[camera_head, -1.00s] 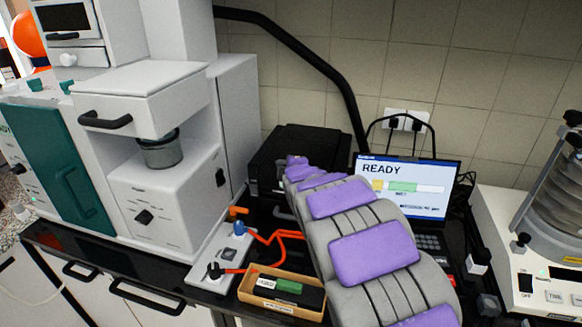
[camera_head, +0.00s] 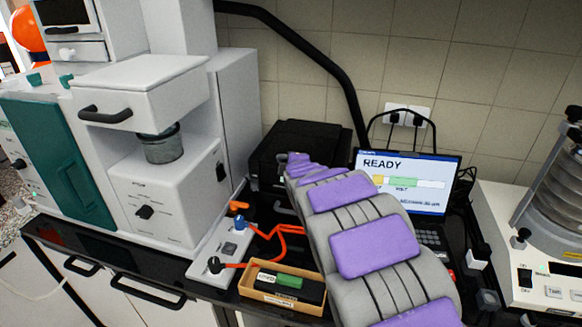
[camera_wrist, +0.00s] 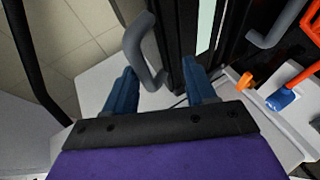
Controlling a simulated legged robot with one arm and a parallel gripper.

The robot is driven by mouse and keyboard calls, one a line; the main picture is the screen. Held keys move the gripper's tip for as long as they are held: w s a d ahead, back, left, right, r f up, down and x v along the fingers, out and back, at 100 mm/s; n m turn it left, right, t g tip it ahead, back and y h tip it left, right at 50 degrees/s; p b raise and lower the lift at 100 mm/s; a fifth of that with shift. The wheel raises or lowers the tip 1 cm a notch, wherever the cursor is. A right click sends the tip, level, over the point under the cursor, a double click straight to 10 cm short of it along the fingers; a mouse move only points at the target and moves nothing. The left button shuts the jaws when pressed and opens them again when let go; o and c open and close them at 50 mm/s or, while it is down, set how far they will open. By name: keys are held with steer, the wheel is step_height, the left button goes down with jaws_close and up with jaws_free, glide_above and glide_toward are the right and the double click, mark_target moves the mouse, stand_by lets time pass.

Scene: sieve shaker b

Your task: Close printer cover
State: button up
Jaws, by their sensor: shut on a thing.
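The black printer (camera_head: 290,140) stands on the bench against the tiled wall, left of the laptop. My arm hides part of its front and right side. In the wrist view, the blue fingers of my gripper (camera_wrist: 161,86) stand on either side of a curved grey handle (camera_wrist: 144,45) beside an upright black panel. My gripper is shut on this handle. I cannot tell from this angle how far the cover stands open. The fingertips are hidden in the head view.
A white machine (camera_head: 158,195) stands at the left, a laptop (camera_head: 405,180) reading READY behind my arm. A small open box (camera_head: 252,294) and a white block (camera_head: 212,262) with orange cables lie in front. Another grey handle (camera_wrist: 276,26) shows in the wrist view. A sieve shaker (camera_head: 545,245) stands right.

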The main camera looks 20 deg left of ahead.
steer(key=shift+s+d+f, duration=0.15)
steer(key=shift+f, duration=0.5)
steer(key=shift+o, duration=0.9)
steer(key=shift+s+d+r, duration=0.1)
steer(key=shift+s+r, duration=0.05)
steer(key=shift+s, duration=0.1)
steer(key=p+v, duration=0.1)
steer(key=v, duration=0.4)
steer(key=p+v, duration=0.1)
steer(key=v, duration=0.4)
steer(key=r+p+v, duration=0.1)
steer(key=v, duration=0.5)
steer(key=shift+w+a, duration=0.2)
steer(key=shift+c, duration=1.3)
steer(key=shift+s+d+r, duration=0.15)
steer(key=shift+s+d, duration=0.15)
steer(key=shift+s, duration=0.05)
steer(key=shift+a, duration=0.1)
